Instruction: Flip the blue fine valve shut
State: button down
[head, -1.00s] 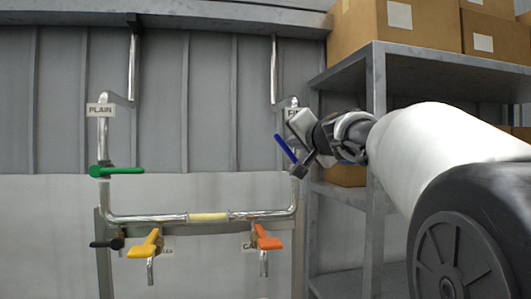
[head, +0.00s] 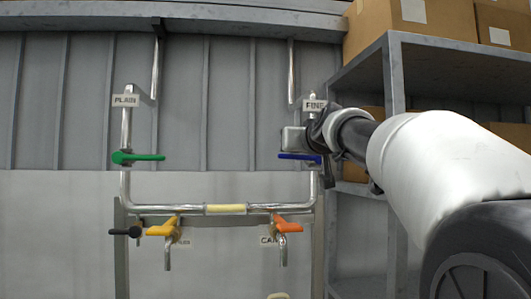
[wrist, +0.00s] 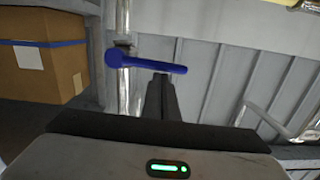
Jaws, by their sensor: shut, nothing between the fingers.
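The blue fine valve handle (head: 299,156) lies level across its upright pipe, below the FINE label (head: 314,105) in the head view. In the wrist view the blue handle (wrist: 150,64) runs crosswise over the shiny pipe, its round hub to the left. My gripper (wrist: 161,80) is shut and empty, with its dark fingertips at the long part of the handle, close to or touching it. In the head view my gripper (head: 326,172) is at the pipe beside the handle, and my wrist partly hides the pipe there.
A green handle (head: 138,158) lies crosswise on the PLAIN pipe at left. Yellow (head: 163,228) and orange (head: 286,225) handles and a black one (head: 126,232) sit lower. A metal shelf (head: 395,75) with cardboard boxes (head: 415,18) stands close on the right.

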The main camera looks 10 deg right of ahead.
jog(key=shift+a+f+n+b, duration=0.1)
jog(key=shift+f+n+b, duration=0.2)
jog(key=shift+n+b, duration=0.1)
jog(key=shift+f, duration=0.1)
dwell(0.3)
jog(key=s+r+p, duration=0.1)
jog(key=s+r, duration=0.3)
jog(key=s, duration=0.6)
jog(key=shift+s+r, duration=0.4)
